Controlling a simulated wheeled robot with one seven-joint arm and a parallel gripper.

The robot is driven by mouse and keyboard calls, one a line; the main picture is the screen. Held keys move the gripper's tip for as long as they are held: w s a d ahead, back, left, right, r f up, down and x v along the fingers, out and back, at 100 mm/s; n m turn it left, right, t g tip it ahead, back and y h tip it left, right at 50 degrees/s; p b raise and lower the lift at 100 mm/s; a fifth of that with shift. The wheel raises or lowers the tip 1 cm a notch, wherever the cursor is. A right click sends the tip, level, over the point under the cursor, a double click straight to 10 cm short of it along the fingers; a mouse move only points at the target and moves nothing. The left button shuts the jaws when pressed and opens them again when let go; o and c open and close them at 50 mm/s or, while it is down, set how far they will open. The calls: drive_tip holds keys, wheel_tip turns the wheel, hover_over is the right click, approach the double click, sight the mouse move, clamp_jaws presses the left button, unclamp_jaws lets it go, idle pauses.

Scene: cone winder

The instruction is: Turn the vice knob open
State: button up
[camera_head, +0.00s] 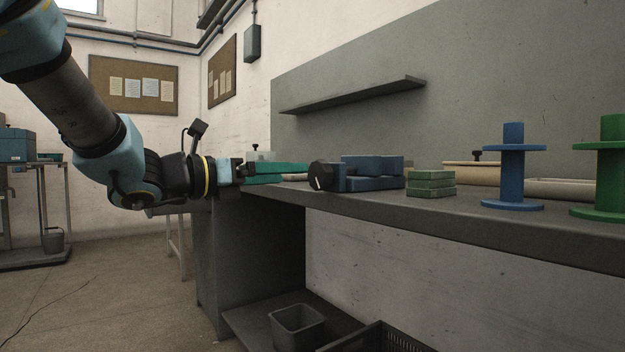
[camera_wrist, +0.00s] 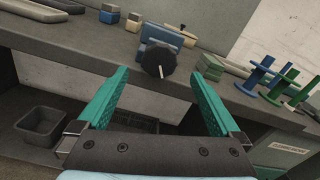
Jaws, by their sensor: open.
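The vice is blue (camera_head: 372,172) and sits on the grey workbench (camera_head: 440,213). Its black knob (camera_head: 321,176) faces the bench front and carries a white mark. In the wrist view the knob (camera_wrist: 158,62) is ahead of my gripper, with its pale mark pointing down, and the blue vice body (camera_wrist: 163,36) is behind it. My gripper (camera_wrist: 163,72) has green fingers spread wide and is empty. The knob appears between and beyond the fingertips, apart from them. In the head view my gripper (camera_head: 308,172) is left of the knob, its fingers seen side-on.
Stacked green blocks (camera_head: 431,183) lie right of the vice. A blue spool (camera_head: 512,170) and a green spool (camera_head: 608,170) stand farther right. A wall shelf (camera_head: 352,95) is above. A grey bin (camera_head: 297,327) and a black crate (camera_head: 375,338) are below the bench.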

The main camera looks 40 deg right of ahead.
sight(315, 173)
drive_tip(key=d, duration=0.7)
drive_tip(key=shift+s+d, duration=0.2)
drive_tip(key=shift+c, duration=0.2)
drive_tip(key=c, duration=1.3)
drive_tip(key=shift+n, duration=0.3)
drive_tip(key=shift+w+f+n, duration=0.1)
drive_tip(key=shift+n, duration=2.6)
drive_tip(key=o, duration=1.3)
